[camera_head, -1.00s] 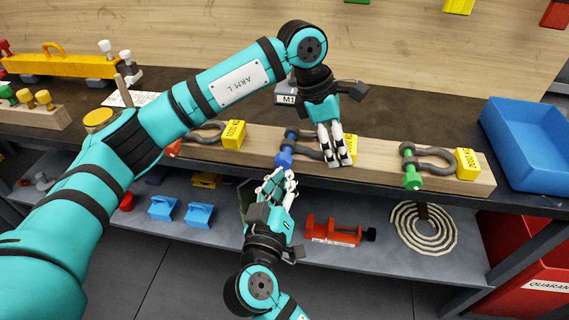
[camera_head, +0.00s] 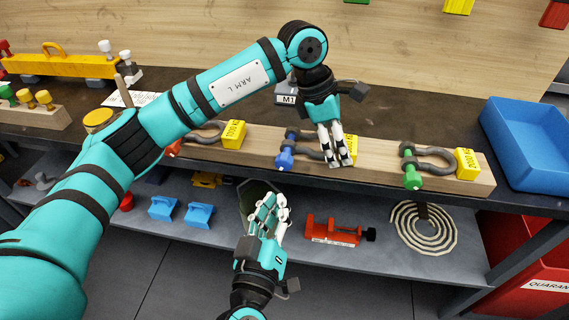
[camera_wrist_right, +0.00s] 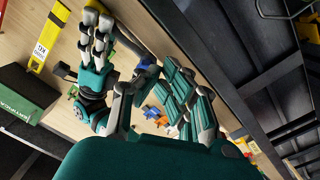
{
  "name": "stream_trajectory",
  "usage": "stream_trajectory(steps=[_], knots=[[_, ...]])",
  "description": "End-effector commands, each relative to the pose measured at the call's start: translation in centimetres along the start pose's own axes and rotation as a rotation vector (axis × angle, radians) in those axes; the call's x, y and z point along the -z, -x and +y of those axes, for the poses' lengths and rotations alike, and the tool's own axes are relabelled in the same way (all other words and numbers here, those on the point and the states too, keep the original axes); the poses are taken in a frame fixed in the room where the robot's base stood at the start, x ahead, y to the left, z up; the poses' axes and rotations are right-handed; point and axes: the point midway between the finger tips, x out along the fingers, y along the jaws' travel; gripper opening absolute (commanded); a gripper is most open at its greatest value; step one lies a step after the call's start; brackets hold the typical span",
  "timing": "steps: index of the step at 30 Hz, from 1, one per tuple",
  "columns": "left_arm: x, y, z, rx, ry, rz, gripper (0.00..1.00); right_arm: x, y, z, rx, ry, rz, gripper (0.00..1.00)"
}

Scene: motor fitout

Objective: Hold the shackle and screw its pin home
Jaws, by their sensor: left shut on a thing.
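The middle shackle, a grey bow (camera_head: 312,152) with a blue pin (camera_head: 285,158) and a yellow tag (camera_head: 352,146), lies on the wooden rail. My left gripper (camera_head: 338,160) is shut on the bow near the tag, its fingers pointing down and hiding part of it. The pin's blue head faces the front edge; how deep its thread sits I cannot tell. My right gripper (camera_head: 273,212) is open and empty, in front of and below the rail, apart from the pin. In the right wrist view its fingers (camera_wrist_right: 150,95) stand apart with the blue pin (camera_wrist_right: 148,74) beyond them.
A shackle with a green pin (camera_head: 411,172) lies to the right on the wooden rail (camera_head: 458,187), another with a yellow tag (camera_head: 233,134) to the left. A blue bin (camera_head: 530,150) stands at the right. The shelf below holds a red clamp (camera_head: 333,232) and coiled rope (camera_head: 423,228).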

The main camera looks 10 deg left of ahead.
Motion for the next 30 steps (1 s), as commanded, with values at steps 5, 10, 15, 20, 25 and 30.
stream_trajectory(steps=[5,10,15,20,25,30], knots=[[0.1,0.1,0.1,-0.001,0.001,0.001,0.21,0.0,0.3,0.0,0.000,-0.001,-0.001,0.00],[0.1,0.1,0.1,-0.002,0.001,0.001,0.21,0.0,0.3,0.2,0.000,-0.002,-0.002,0.00],[0.1,0.1,0.1,-0.002,0.001,0.001,0.21,0.2,1.1,2.3,0.002,-0.004,-0.010,0.00],[0.0,0.1,0.1,-0.001,0.001,0.001,0.21,0.3,0.8,2.8,0.002,0.000,-0.008,0.00],[0.0,0.1,0.0,-0.001,0.001,0.000,0.21,0.3,-1.1,2.8,0.001,0.000,-0.007,0.00],[0.0,0.1,0.1,-0.002,0.001,0.000,0.21,0.3,-3.3,2.8,0.001,0.001,-0.008,0.00]])
